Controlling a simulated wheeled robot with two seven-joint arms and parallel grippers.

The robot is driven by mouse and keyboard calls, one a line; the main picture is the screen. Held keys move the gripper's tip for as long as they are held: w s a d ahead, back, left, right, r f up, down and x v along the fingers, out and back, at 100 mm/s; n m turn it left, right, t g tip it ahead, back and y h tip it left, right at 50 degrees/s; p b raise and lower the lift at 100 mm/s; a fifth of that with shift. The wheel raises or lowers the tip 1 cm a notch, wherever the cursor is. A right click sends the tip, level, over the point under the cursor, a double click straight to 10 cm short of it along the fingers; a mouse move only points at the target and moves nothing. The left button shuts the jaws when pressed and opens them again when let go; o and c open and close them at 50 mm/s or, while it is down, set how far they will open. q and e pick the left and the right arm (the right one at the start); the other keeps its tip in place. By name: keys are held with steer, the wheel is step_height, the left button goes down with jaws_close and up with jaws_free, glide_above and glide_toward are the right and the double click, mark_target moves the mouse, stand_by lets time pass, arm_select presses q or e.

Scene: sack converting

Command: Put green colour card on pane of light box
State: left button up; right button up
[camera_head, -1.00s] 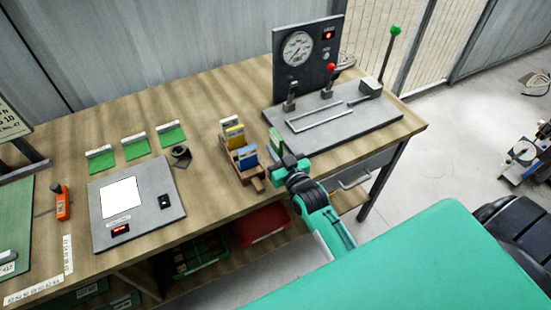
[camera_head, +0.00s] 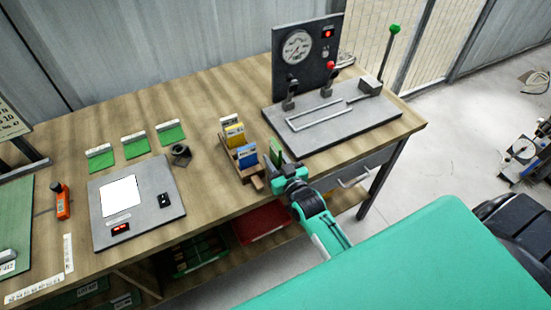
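My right gripper (camera_head: 280,165) is by the front edge of the bench, just right of the wooden card rack. It appears shut on a green colour card (camera_head: 276,150), which stands upright at its fingertips; the fingers are small and partly hidden. The light box (camera_head: 160,180) is a grey panel on the bench to the left. Its lit white pane (camera_head: 122,197) is bare. My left gripper is not in view.
The wooden rack (camera_head: 256,183) holds white, yellow and blue cards. Several green cards with white edges (camera_head: 135,147) lie behind the light box, with a small dark holder (camera_head: 180,152). A gauge panel (camera_head: 300,50) and levers stand right. An orange tool (camera_head: 62,202) lies left.

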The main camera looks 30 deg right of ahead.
steer(key=shift+r, duration=0.1)
steer(key=shift+s, duration=0.15)
steer(key=s+b, duration=0.2)
steer(key=s, duration=0.9)
steer(key=shift+s+d, duration=0.2)
steer(key=shift+s, duration=0.15)
steer(key=shift+r, duration=0.1)
